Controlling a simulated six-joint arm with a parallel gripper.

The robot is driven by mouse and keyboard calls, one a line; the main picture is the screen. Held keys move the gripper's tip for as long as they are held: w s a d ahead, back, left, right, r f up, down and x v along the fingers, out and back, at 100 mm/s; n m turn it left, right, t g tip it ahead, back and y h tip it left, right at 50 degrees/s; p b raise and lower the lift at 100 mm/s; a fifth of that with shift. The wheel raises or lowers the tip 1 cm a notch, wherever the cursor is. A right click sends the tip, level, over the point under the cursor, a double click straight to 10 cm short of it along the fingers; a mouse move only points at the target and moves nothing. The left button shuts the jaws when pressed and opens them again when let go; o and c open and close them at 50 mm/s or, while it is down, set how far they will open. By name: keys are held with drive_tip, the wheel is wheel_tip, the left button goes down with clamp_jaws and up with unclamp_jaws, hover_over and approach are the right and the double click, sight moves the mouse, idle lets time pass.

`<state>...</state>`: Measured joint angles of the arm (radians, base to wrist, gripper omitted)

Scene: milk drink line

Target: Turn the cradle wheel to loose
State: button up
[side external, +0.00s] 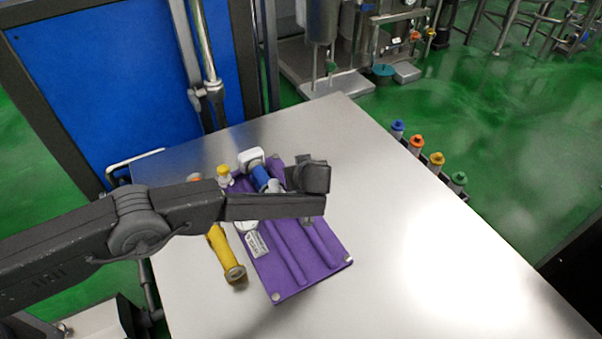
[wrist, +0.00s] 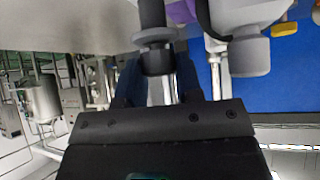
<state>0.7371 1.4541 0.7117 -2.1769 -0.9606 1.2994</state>
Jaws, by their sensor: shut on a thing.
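The purple cradle (side external: 300,255) lies on the steel table, and its corner also shows in the wrist view (wrist: 180,12). My gripper (side external: 309,221) is over its right side, mostly hidden by my own wrist. In the wrist view my gripper (wrist: 157,75) has its fingers on either side of a dark grey stepped round piece, which looks like the cradle wheel (wrist: 156,50). The jaws are shut on it. Whether the wheel is set tight or loose does not show. A white and blue part (side external: 262,178) lies at the cradle's far end.
A yellow tube (side external: 226,256) lies left of the cradle, close to my arm. In the wrist view a grey-capped piece (wrist: 249,56) stands beside the fingers. Several colour-capped bottles (side external: 415,143) line the table's right edge. The steel table (side external: 420,260) is bare to the right.

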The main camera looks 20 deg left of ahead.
drive_tip(key=o, duration=0.9)
drive_tip(key=shift+o, duration=0.2)
drive_tip(key=shift+r, duration=0.1)
drive_tip(key=v, duration=1.3)
drive_tip(key=shift+s+d+r, duration=0.2)
drive_tip(key=shift+s+r, duration=0.05)
